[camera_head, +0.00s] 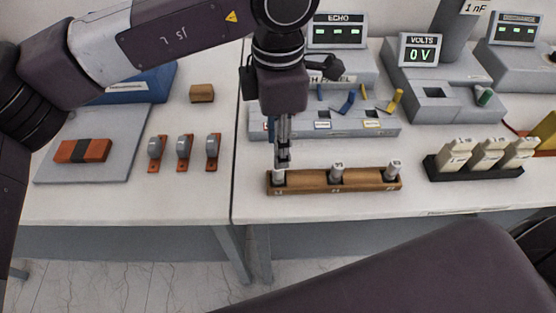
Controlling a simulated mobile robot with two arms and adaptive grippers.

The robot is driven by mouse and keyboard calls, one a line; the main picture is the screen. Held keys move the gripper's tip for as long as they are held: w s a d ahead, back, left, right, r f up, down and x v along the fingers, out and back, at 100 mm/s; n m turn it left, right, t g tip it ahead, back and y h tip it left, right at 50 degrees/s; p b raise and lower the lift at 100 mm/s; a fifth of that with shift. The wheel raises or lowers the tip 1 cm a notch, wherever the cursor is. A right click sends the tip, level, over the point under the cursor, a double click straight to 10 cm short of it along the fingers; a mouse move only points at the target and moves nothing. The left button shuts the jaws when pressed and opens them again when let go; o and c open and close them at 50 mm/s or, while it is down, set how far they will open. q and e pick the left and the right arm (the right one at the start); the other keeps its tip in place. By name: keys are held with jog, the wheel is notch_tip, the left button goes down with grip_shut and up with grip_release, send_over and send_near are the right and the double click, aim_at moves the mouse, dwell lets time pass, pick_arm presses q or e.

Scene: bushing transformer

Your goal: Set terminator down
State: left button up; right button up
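A wooden rack (308,187) stands near the front edge of the right-hand table. Three small grey terminators stand upright in it: the left one (279,178), the middle one (337,173) and the right one (393,169). My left gripper (283,159) points straight down over the left terminator and covers its top. Its fingers show almost edge-on, so I cannot tell whether they are closed on the terminator. The left terminator's lower end is at the rack, but how deep it sits is hidden. My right gripper is out of view.
Behind the rack is a grey panel (345,131) with coloured levers. A black holder (475,175) with three beige blocks stands to the right. The ECHO (338,31) and VOLTS (419,50) displays stand behind. Three orange-based clips (184,152) lie on the left table. A gap separates the tables.

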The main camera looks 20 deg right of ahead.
pick_arm(q)
jog(key=shift+r, duration=2.25)
